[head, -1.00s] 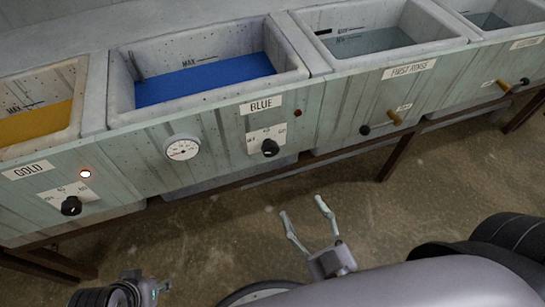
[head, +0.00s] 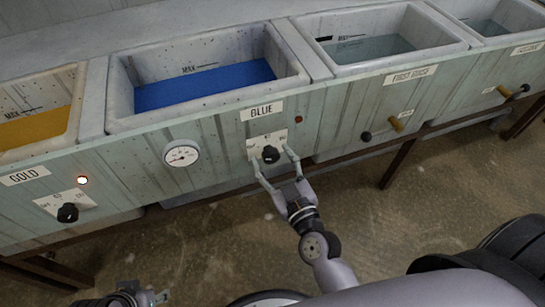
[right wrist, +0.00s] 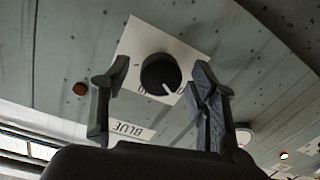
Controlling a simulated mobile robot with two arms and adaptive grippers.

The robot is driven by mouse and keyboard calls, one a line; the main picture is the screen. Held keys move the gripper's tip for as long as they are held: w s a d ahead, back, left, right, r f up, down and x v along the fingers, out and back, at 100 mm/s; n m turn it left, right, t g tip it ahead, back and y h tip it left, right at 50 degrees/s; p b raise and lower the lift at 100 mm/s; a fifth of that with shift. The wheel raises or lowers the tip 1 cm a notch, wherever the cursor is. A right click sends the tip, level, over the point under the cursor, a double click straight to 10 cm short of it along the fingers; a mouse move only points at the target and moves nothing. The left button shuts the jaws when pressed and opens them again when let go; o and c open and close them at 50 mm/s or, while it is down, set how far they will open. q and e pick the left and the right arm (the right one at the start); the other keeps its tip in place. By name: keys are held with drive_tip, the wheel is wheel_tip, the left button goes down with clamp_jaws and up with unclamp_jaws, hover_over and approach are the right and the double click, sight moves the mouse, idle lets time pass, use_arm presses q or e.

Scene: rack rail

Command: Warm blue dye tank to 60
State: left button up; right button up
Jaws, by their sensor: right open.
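The blue tank (head: 118,95) holds blue dye (head: 205,84) below a MAX mark. On its front are a BLUE label (head: 262,110), a black knob (head: 270,154) on a white dial plate, a round gauge (head: 181,153) and a small dark red lamp (head: 298,119) that looks unlit. My right gripper (head: 272,157) is open, its fingers on either side of the knob. In the right wrist view the knob (right wrist: 160,74) has a white pointer line and sits between the fingertips, with gaps on both sides. My left gripper (head: 142,298) is cut off at the bottom edge.
The GOLD tank (head: 80,110) stands left, with its own knob (head: 68,212) and a glowing lamp (head: 82,180). The FIRST RINSE tank (head: 435,55) stands right, with a tap handle (head: 397,122) in front. Dark rack legs (head: 397,165) stand below. The floor is clear.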

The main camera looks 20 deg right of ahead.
drive_tip(key=shift+w+a, duration=0.1)
drive_tip(key=shift+w, duration=0.35)
drive_tip(key=c, duration=1.2)
drive_tip(key=shift+o, duration=0.2)
